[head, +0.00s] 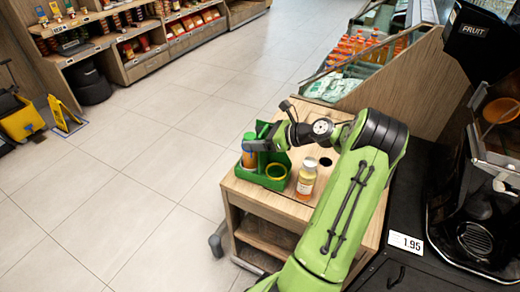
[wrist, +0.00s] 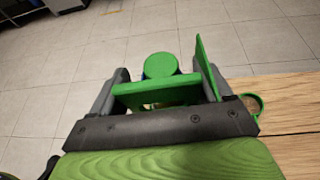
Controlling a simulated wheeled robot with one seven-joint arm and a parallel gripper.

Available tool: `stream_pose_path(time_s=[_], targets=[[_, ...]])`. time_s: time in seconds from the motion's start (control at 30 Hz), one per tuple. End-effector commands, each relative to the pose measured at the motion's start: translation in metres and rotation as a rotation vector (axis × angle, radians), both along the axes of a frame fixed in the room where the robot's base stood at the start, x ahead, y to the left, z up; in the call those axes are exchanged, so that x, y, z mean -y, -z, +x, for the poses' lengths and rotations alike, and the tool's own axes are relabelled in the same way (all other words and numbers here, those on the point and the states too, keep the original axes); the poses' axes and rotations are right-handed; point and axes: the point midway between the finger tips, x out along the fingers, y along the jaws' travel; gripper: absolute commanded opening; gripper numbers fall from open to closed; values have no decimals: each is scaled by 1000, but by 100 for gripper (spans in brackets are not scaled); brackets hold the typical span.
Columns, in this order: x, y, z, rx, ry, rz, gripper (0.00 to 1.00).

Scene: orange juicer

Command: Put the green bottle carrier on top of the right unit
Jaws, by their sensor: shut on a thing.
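My gripper (head: 258,145) is shut on the carrier's upper part. In the wrist view, the fingers (wrist: 160,92) stand on either side of a green bar of the carrier, with the bottle's green cap (wrist: 161,65) just beyond. My gripper hides part of the carrier.
An orange bottle with a pale cap (head: 306,180) stands on the wooden top, right of the carrier. A dark hole (head: 325,162) is behind it. The juicer (head: 480,200) and black counter are at right. A chilled display (head: 350,70) is behind.

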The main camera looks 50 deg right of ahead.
Motion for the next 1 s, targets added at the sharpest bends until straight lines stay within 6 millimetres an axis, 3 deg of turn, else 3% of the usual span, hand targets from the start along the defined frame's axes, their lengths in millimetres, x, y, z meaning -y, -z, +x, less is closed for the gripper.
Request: stream_pose_path(time_s=[0.03, 0.2, 0.4, 0.87, 1.0], targets=[[0, -16, 1, 6, -1, -4, 26], [0, -62, 0, 7, 0, -7, 26], [0, -93, 1, 6, 0, -5, 26], [-1, -95, 1, 5, -3, -3, 26], [-15, -98, 7, 6, -30, 2, 26]])
